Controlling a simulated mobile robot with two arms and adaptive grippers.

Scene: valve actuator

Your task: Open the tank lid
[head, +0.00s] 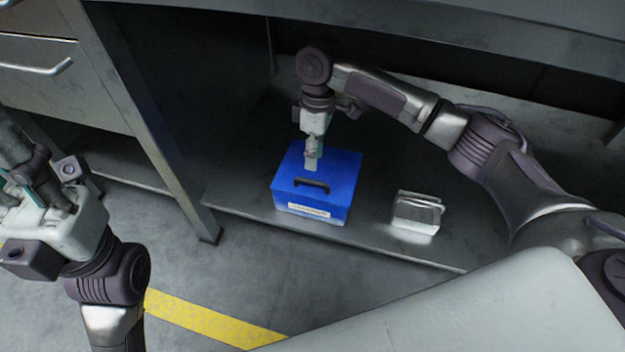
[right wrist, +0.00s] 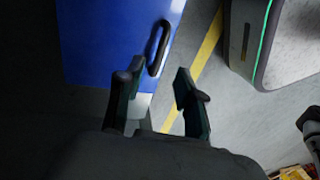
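A blue box (head: 333,181) with a black handle (head: 312,186) on its top stands on the low shelf. I take it to be the tank with its lid, and it looks closed. My right gripper (head: 311,168) points down over the box, just behind the handle in the head view. In the right wrist view, the right gripper (right wrist: 158,68) has its two fingers apart with nothing between them. The handle (right wrist: 159,48) shows just beyond the fingertips. I cannot tell whether they touch it. My left gripper (head: 35,190) is at the left edge, away from the box; its fingers are unclear.
A small silver metal box (head: 416,213) stands on the shelf (head: 365,235) to the right of the blue box. A bench frame leg (head: 165,150) rises left of the shelf, and the bench top overhangs it. A yellow line (head: 215,322) marks the floor.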

